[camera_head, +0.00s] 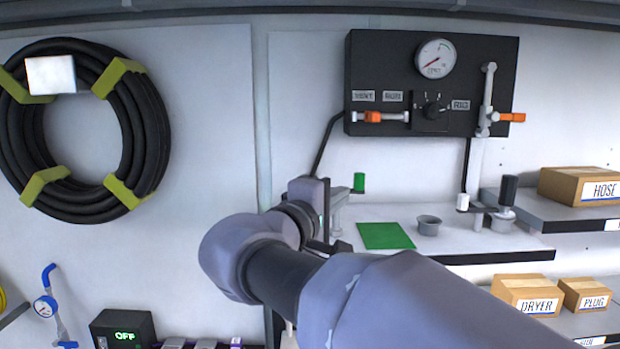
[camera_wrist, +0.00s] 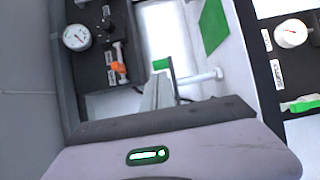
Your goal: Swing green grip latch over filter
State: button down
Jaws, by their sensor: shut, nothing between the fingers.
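In the wrist view the green grip (camera_wrist: 162,64) shows just beyond my gripper (camera_wrist: 158,93), whose fingers are shut and empty. The area under the latch is partly hidden by my arm.
A black gauge panel (camera_head: 432,85) with orange-handled valves hangs above the counter. The green mat (camera_head: 386,235) lies flat on it. A black-knobbed fitting (camera_head: 502,212) stands right. Boxes (camera_head: 588,186) sit on the right shelves. A coiled hose (camera_head: 80,130) hangs left.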

aim_at(360, 182)
jog(key=p+x, duration=0.1)
jog(key=x, duration=0.6)
jog(key=shift+r+p, duration=0.15)
jog(key=shift+p, duration=0.25)
jog(key=shift+w+d, duration=0.1)
jog(key=shift+w, duration=0.15)
jog(key=shift+w+d+f+b, duration=0.2)
jog(key=shift+d+f+b, duration=0.15)
jog(key=shift+b, duration=1.3)
jog(key=shift+r, duration=0.4)
jog(key=shift+f, duration=0.15)
